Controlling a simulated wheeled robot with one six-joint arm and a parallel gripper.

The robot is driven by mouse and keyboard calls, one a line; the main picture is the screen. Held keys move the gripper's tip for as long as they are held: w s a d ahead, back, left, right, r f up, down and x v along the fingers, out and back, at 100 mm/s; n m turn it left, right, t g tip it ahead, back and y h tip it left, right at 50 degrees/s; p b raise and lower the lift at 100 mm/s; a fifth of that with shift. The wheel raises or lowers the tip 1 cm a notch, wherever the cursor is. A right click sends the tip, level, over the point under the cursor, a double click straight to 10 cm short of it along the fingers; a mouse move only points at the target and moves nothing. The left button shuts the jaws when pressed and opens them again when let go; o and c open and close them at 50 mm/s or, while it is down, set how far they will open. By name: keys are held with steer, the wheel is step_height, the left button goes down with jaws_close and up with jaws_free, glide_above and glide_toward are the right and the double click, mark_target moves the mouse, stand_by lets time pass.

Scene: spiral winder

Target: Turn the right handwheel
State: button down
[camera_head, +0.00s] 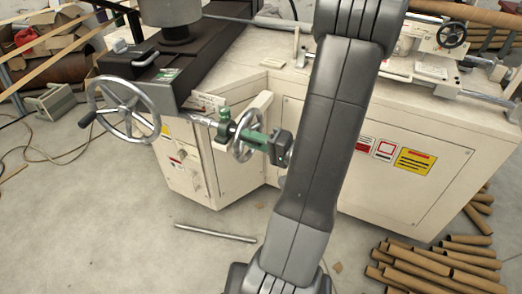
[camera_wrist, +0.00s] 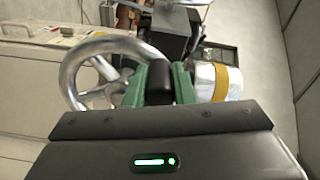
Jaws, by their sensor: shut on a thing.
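The right handwheel (camera_head: 236,150) is a small silver spoked wheel on the front of the cream machine. It also shows in the wrist view (camera_wrist: 72,72), to the left of and behind the fingers. My gripper (camera_head: 252,138) has green fingers and reaches the wheel from the right. In the wrist view, my gripper (camera_wrist: 160,84) is shut on a black handle (camera_wrist: 160,90) at the wheel's rim. The fingers and palm hide part of the wheel.
A larger silver handwheel (camera_head: 152,104) with a black handle stands to the left. The cream machine cabinet (camera_head: 290,105) fills the middle. A metal rod (camera_head: 215,233) lies on the floor, and cardboard tubes (camera_head: 440,270) lie at lower right. Floor at lower left is clear.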

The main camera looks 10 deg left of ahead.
mark_target(239, 149)
steer(key=f+n+b, duration=0.1)
steer(key=n+b, duration=0.1)
steer(key=b, duration=0.2)
steer(key=s+f+n+b, duration=0.1)
steer(key=n+b, duration=0.1)
steer(key=b, duration=0.2)
steer(key=f+n+b, duration=0.1)
steer(key=b, duration=0.3)
steer(key=shift+s+a+f+n, duration=0.25)
steer(key=shift+s+f+n, duration=0.05)
steer(key=shift+f+n, duration=0.1)
steer(key=shift+b, duration=0.35)
steer(key=shift+r, duration=0.1)
steer(key=c, duration=1.2)
jaws_free()
steer(key=shift+c, duration=0.2)
steer(key=p+v, duration=0.1)
steer(key=v, duration=1.3)
steer(key=shift+p, duration=0.4)
steer(key=shift+a, duration=0.15)
